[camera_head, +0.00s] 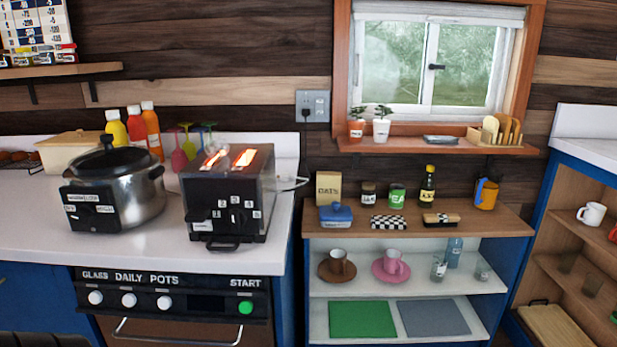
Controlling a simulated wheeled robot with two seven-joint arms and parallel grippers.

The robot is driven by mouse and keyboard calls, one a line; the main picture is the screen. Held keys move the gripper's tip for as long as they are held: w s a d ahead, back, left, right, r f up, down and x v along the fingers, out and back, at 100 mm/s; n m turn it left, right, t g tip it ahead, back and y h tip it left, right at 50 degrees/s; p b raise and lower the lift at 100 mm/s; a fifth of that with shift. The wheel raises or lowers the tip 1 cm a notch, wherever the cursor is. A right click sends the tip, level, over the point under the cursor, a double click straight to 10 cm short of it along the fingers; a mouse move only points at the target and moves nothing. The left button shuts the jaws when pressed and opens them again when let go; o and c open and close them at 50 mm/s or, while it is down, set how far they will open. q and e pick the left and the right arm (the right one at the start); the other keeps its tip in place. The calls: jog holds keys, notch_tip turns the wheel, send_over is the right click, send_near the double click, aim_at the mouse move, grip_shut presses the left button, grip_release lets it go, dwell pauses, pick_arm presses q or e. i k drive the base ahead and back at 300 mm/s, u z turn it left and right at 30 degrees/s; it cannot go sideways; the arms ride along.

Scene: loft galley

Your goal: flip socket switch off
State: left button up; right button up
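A grey wall socket (313,106) is fixed to the wood wall, left of the window and above the gap between the counter and the shelf unit. A dark plug sits in its left part, with a cord hanging down. Its switch is too small for me to tell its position. A black and steel toaster (228,193) stands at the counter's right end, its slots glowing orange. A pale cable runs from its right side. Neither of my grippers shows in this view.
A slow cooker (113,190) and several sauce bottles (136,132) stand on the white counter (30,225). The window sill (435,147) holds potted plants and a toast rack. The shelf unit (318,245) carries jars, cups and boards. Free counter lies at front left.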

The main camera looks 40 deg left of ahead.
aim_at(319, 102)
jog(key=z, duration=0.25)
jog(key=k, duration=0.85)
jog(key=u, duration=1.65)
jog(key=i, duration=1.1)
jog(key=k, duration=0.6)
